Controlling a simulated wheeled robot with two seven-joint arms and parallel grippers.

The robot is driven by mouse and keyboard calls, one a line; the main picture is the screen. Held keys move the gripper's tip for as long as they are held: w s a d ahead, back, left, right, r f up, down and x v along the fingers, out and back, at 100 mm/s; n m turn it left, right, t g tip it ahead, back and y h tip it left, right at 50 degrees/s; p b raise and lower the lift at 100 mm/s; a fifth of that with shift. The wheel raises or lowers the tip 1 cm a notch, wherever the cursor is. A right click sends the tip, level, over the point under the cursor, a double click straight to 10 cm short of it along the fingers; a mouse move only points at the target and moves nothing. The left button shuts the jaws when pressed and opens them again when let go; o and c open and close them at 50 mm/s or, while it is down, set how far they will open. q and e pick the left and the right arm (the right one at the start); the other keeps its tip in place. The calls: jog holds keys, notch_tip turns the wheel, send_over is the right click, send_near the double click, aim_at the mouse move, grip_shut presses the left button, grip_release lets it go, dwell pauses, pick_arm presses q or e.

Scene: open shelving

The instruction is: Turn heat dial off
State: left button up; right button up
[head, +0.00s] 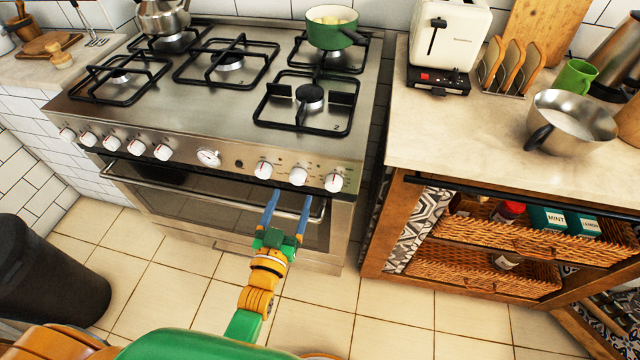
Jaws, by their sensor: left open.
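The stove (215,120) has a row of white dials along its steel front panel. On the right side of that panel are three dials: a left one (263,170), a middle one (298,176) and a right one (333,182). Several more sit at the left, and a round gauge-like dial (208,158) is near the middle. I cannot tell which dial is the heat dial or how it is set. My left gripper (287,199) is open, its two blue fingers pointing at the panel just below the left and middle dials. My right gripper is not in view.
The oven door handle (200,196) runs below the dials, close to my gripper. A green pot (333,27) and a kettle (162,16) stand on the back burners. A counter (440,135) stands at right; a dark bin (45,275) stands at left.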

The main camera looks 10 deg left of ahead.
aim_at(296, 182)
pick_arm(q)
jog(key=w, duration=0.4)
jog(key=shift+w+a+f, duration=0.15)
jog(key=shift+w+a, duration=0.05)
jog(key=shift+w, duration=0.05)
jog(key=shift+w+d, duration=0.1)
jog(key=shift+w, duration=0.15)
grip_shut()
